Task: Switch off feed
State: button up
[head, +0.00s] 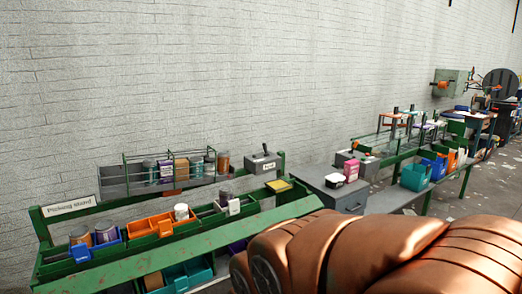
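A grey switch box (259,164) with a short dark lever on top stands at the right end of the picking stand's upper shelf. Its white label is too small to read surely. A second grey box (367,165) with a dark lever and an orange part stands farther right, behind the grey cabinet. I cannot tell either lever's setting for sure. My gripper is not in view. Large copper-coloured rounded parts, which seem to be my arm, fill the lower right foreground and hide what lies behind them.
The green picking stand (190,250) holds blue and orange bins (152,226) with cans. A grey cabinet (341,194) carries a pink-and-white tub (351,171). Farther right is a green bench with teal (416,177), blue and orange bins. Littered floor (490,195) lies beyond it.

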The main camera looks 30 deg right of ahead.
aim_at(265, 146)
jog(key=z, duration=0.65)
jog(key=i, duration=1.75)
jog(key=u, duration=1)
jog(key=i, duration=0.2)
jog(key=u, duration=0.15)
